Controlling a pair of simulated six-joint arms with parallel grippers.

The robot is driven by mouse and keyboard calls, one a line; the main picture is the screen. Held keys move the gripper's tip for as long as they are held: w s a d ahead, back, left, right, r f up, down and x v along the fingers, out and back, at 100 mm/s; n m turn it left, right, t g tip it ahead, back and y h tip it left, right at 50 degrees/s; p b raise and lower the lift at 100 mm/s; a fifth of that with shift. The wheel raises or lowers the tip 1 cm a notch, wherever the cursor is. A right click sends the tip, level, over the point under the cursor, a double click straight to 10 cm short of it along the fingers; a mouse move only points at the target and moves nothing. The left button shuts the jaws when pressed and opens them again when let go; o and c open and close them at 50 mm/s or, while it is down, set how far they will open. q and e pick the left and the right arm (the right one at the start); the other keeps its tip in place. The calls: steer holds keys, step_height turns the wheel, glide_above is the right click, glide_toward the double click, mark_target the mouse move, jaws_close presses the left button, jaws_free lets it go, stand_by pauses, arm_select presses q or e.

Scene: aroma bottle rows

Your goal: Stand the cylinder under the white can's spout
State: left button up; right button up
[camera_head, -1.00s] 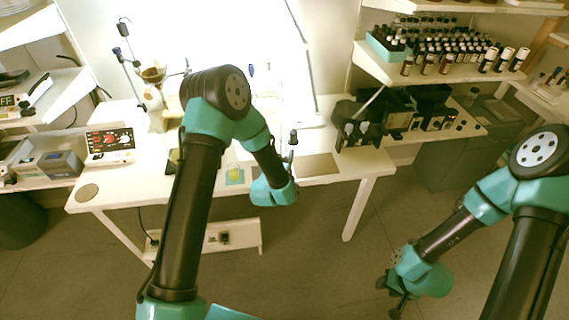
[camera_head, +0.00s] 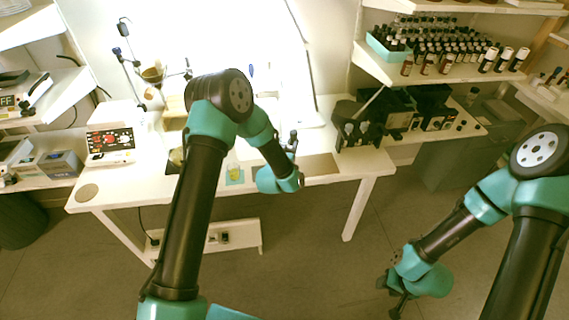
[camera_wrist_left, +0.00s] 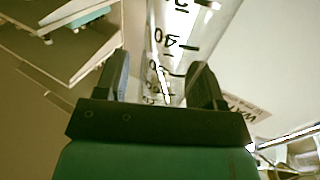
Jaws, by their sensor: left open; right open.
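A clear cylinder with black graduation marks (camera_wrist_left: 181,28) fills the upper middle of the left wrist view. My left gripper (camera_wrist_left: 161,68) is open with one finger on each side of it; I cannot tell whether they touch it. In the head view my left gripper (camera_head: 292,143) is over the white table, and the cylinder cannot be made out there. A white surface with a partly hidden label starting "WAT" (camera_wrist_left: 243,106) is to the right in the wrist view, perhaps the white can. Its spout is not distinguishable. My right gripper (camera_head: 396,293) is open and empty above the floor.
A small yellowish vessel (camera_head: 234,170) stands on a pale blue mat. Dark equipment (camera_head: 357,125) is to the right, below a shelf of bottles. A display device (camera_head: 110,142) stands left.

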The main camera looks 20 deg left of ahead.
mark_target(286, 138)
arm_select(q)
jaws_close()
stand_by(0.4)
steer(key=shift+r, duration=0.1)
steer(key=shift+r, duration=0.4)
steer(key=r, duration=0.2)
steer(key=shift+s+d+r, duration=0.1)
steer(key=shift+s+r, duration=0.1)
steer(key=shift+r, duration=0.2)
steer(key=s+d+r, duration=0.1)
steer(key=s+d, duration=0.3)
steer(key=s, duration=1.1)
steer(key=shift+r, duration=0.15)
steer(key=shift+d, duration=0.1)
